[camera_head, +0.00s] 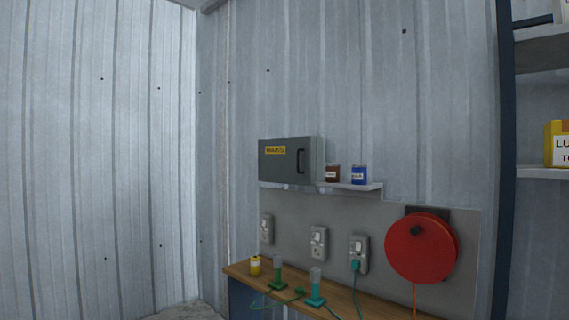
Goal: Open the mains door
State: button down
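The mains door (276,166) is the grey front of a box on the corrugated wall, left of a small shelf. It looks shut. It has a yellow label (275,150) near its top and a dark upright handle (300,161) near its right edge. My gripper is not in view.
Right of the box, a small shelf (372,186) holds a brown tin (332,173) and a blue tin (359,174). Below are several sockets on a grey panel, a red reel (420,248) and a wooden bench (345,294) with a yellow can (255,265), two bottle-like items and a green cable. A dark shelf rack (506,160) stands at the right.

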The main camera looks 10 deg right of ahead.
aim_at(290, 160)
jog(key=i, duration=0.95)
